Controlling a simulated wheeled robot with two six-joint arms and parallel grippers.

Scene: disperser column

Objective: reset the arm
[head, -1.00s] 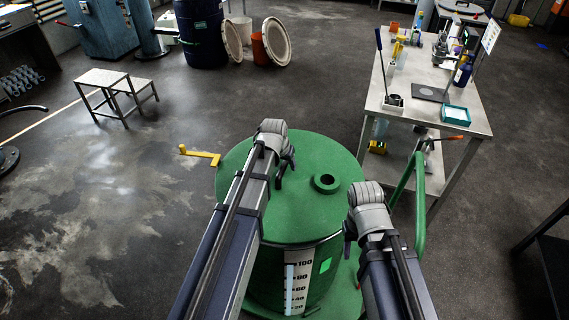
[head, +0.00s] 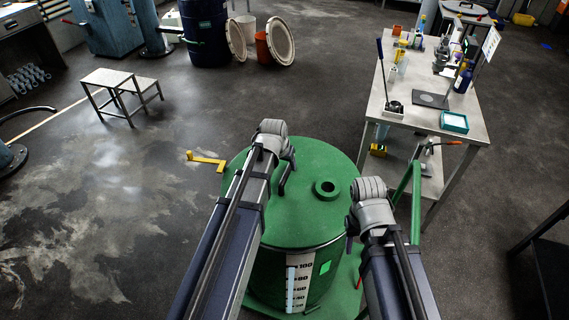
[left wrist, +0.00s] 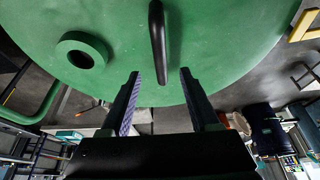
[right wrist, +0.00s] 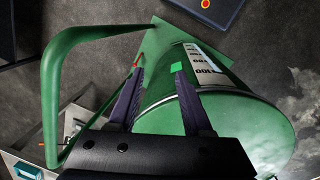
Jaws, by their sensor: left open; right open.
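My left arm reaches over the green drum's lid (head: 305,215) in the head view. In the left wrist view my left gripper (left wrist: 160,75) is open, with nothing between its fingers. The lid's black bar handle (left wrist: 158,40) stands in front of and roughly between the fingertips; whether they touch cannot be told. My right arm is at the right side of the drum in the head view. In the right wrist view my right gripper (right wrist: 158,72) is open and empty, with the drum's scaled side (right wrist: 205,66) beyond it. Both grippers' fingers are mostly hidden in the head view.
A green tube rail (right wrist: 48,95) stands close beside my right gripper. A yellow crank (head: 207,160) sticks out left of the drum. A workbench (head: 400,115) with bottles and tools stands at the right. A step stool (head: 107,78) is at the left, with open floor between.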

